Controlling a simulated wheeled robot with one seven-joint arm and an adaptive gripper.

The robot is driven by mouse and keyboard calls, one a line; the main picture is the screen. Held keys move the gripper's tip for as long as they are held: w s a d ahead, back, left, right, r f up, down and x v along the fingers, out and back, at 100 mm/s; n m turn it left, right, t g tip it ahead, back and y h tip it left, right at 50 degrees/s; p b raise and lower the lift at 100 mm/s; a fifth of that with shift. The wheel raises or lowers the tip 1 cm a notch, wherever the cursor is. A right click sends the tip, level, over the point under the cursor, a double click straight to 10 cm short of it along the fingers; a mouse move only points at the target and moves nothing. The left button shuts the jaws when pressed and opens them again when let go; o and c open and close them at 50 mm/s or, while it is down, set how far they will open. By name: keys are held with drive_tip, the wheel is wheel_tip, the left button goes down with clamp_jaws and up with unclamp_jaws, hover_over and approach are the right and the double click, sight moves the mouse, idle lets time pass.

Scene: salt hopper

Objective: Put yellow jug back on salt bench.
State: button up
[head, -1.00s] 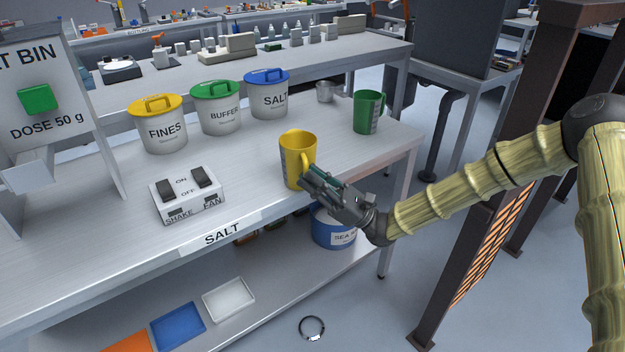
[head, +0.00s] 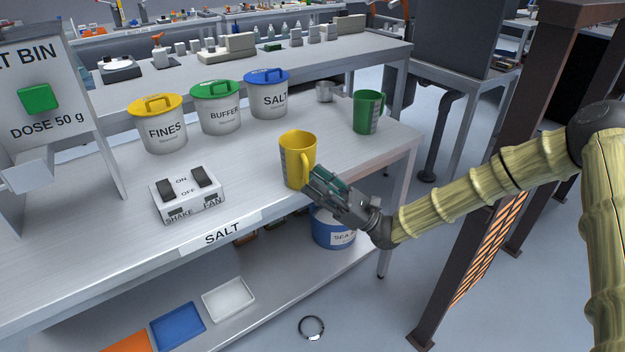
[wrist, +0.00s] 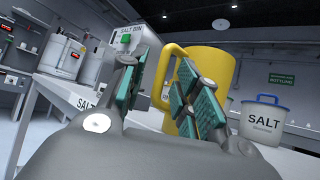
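The yellow jug (head: 297,160) stands upright on the salt bench (head: 255,190), close to its front edge, with its handle turned toward my gripper. My gripper (head: 316,183) is just right of the handle, past the bench's front edge. In the wrist view its teal-padded fingers (wrist: 158,88) are spread apart. The yellow jug (wrist: 208,68) is just beyond them, with its handle seen in the gap between the fingers. The handle looks free of the pads, though the right finger hides part of the jug.
A green jug (head: 368,112) stands at the bench's right end, near a small metal cup (head: 325,92). Lidded FINES (head: 163,130), BUFFER (head: 219,112) and SALT (head: 268,98) tubs line the back. A switch box (head: 187,194) is left of the yellow jug. A dark post (head: 480,200) stands right.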

drive_tip(key=v, duration=1)
drive_tip(key=shift+f, duration=0.15)
drive_tip(key=shift+d, duration=0.1)
